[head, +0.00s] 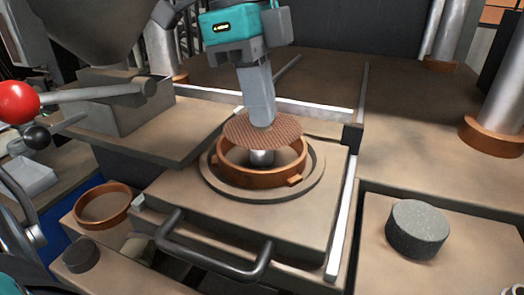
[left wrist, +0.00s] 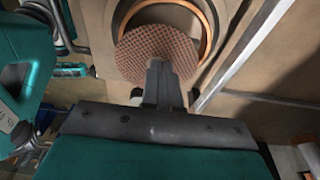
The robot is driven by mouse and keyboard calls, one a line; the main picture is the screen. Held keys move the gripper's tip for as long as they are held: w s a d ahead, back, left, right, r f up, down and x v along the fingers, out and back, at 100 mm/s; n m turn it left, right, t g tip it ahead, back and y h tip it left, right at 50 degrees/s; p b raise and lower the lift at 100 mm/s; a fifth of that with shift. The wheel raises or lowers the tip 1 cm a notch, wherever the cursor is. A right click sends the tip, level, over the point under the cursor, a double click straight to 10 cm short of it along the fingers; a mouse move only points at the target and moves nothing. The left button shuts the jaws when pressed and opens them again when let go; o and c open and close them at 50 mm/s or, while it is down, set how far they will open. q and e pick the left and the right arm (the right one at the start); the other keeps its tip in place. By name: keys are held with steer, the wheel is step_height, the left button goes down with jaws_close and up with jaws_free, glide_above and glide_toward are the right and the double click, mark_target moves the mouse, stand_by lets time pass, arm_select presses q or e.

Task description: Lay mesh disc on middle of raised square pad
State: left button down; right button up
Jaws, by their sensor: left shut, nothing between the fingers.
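The mesh disc (head: 285,132) is a thin, round, reddish-brown piece with a fine grid. It lies over the copper-coloured ring (head: 235,172) on the raised square pad (head: 180,190), and a short metal post (head: 262,157) shows below it. My left gripper (head: 263,122) comes down from above, fingers shut, its tips at the disc's upper face; I cannot tell whether they touch it. In the left wrist view the disc (left wrist: 157,45) shows just beyond the shut fingers (left wrist: 160,70), partly covering the ring. My right gripper is not in view.
A black handle (head: 215,255) sticks out at the pad's front. A dark grey cylinder (head: 417,228) stands on the right block. Another copper ring (head: 103,205) and a small dark cylinder (head: 81,257) lie at left. A metal rail (head: 348,215) runs along the pad's right side.

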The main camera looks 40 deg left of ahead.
arm_select(q)
steer(key=shift+w+a+f, duration=0.1)
steer(key=shift+a, duration=0.05)
steer(key=shift+w+a+r+p, duration=0.1)
steer(key=shift+w+r+p, duration=0.05)
steer(key=shift+r+p, duration=0.6)
steer(key=p+v, duration=0.2)
steer(key=d+p+v, duration=0.1)
steer(key=v, duration=0.2)
steer(key=shift+d+r+p, duration=0.1)
steer(key=shift+r+p, duration=0.2)
steer(key=shift+p, duration=0.05)
